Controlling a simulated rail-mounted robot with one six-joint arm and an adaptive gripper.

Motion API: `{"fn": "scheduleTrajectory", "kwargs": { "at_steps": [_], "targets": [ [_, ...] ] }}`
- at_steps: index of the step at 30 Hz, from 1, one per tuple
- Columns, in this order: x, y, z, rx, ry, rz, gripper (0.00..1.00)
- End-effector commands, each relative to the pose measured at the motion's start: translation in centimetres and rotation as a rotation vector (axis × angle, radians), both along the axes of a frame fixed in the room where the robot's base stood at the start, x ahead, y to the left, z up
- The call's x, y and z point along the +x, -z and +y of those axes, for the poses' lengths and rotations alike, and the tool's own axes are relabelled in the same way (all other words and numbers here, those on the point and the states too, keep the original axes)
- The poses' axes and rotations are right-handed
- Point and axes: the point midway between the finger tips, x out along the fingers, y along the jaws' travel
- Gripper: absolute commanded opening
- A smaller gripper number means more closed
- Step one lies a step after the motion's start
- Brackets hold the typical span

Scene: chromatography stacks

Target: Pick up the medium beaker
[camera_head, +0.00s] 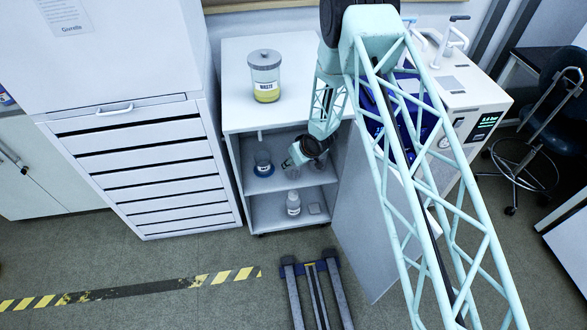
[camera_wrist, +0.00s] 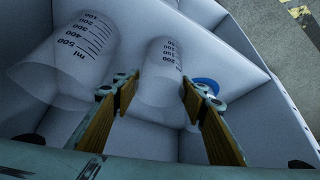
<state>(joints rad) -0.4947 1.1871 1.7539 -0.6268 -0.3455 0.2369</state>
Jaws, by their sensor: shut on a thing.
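The medium beaker (camera_wrist: 160,72) is clear glass with black graduations. In the wrist view it stands between the two finger pads of my gripper (camera_wrist: 158,94). My gripper is shut on it. A larger clear beaker (camera_wrist: 70,55) marked up to 500 ml is to the left of the fingers. In the head view my gripper (camera_head: 297,156) reaches into the middle shelf of the white cabinet. The beaker in it is hard to make out there.
A vessel with a blue base (camera_head: 263,165) stands on the same shelf, left of my gripper. A lidded waste jar (camera_head: 265,80) with yellow liquid is on the cabinet top (camera_head: 235,110). A white bottle (camera_head: 293,203) is on the lower shelf. The open cabinet door (camera_head: 370,220) stands at the right.

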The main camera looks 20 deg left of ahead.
Motion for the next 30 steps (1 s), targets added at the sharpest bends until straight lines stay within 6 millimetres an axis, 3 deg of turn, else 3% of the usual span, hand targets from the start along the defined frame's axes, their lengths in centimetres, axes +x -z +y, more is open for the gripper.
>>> {"fn": "scheduleTrajectory", "kwargs": {
  "at_steps": [8,14,20,30],
  "targets": [
    [0.0,-0.4,0.0,0.001,0.0,-0.001,0.28],
    [0.1,-1.7,0.0,0.0,0.0,-0.001,0.28],
    [-1.6,-1.5,-2.0,0.0,0.001,0.003,0.28],
    [-5.5,-1.6,-7.0,0.0,0.001,0.003,0.28]
  ]
}}
